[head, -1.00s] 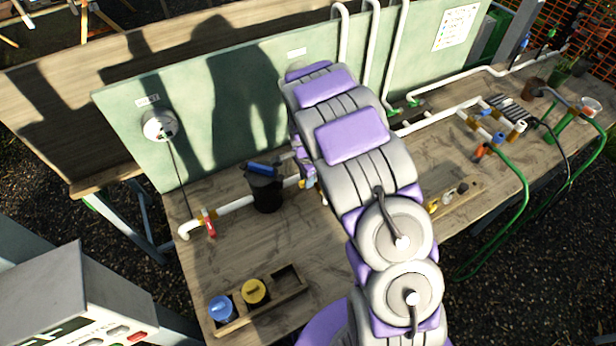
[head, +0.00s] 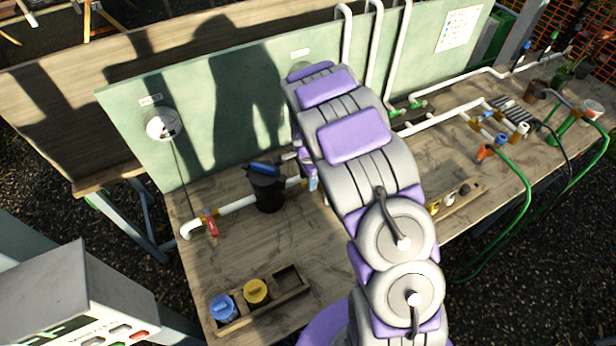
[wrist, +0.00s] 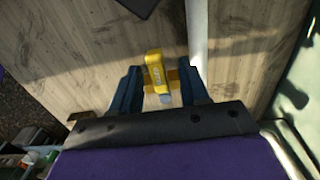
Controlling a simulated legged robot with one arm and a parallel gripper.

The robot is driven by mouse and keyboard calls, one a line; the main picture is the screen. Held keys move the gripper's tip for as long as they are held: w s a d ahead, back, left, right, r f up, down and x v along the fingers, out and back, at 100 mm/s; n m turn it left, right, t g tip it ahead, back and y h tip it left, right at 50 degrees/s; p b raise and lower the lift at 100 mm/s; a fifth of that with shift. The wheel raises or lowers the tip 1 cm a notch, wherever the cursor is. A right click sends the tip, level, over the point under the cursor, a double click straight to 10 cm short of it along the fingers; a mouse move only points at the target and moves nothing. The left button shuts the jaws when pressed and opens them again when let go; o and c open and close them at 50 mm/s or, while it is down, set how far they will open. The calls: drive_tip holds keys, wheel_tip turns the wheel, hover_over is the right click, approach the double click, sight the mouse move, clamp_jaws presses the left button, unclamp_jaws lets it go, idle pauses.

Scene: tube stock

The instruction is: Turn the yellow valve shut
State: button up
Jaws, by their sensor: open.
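The yellow valve's handle (wrist: 155,72) shows in the wrist view between the two dark blue fingers of my gripper (wrist: 160,80). The fingers are open, one on each side of it, and I cannot tell whether either touches it. The handle points up the picture, roughly along the white pipe (wrist: 197,35). A brass-coloured part (wrist: 174,77) shows beside the handle, partly hidden by the right finger. In the head view my gripper (head: 309,180) is low over the pipe, right of the black canister, and mostly hides the valve.
The black canister (head: 267,187) with a blue handle stands on the wooden bench left of my gripper. A red valve (head: 211,226) sits on the pipe further left. A wooden tray (head: 289,279) holds a blue and a yellow cap at the front. The green back panel (head: 225,130) stands behind.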

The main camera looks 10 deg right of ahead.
wheel_tip(320, 180, up, 17)
drive_tip(key=p, duration=0.1)
drive_tip(key=shift+r, duration=0.15)
idle(0.7)
drive_tip(key=s+r+n+g+b, duration=0.1)
drive_tip(key=s+n+b, duration=0.2)
drive_tip(key=s, duration=1.6)
drive_tip(key=s+r+n+b, duration=0.2)
drive_tip(key=s+n, duration=1)
drive_tip(key=s, duration=0.7)
drive_tip(key=shift+s+d+g+b, duration=0.15)
drive_tip(key=shift+d+g+b, duration=0.25)
drive_tip(key=shift+b, duration=0.1)
drive_tip(key=shift+r, duration=0.1)
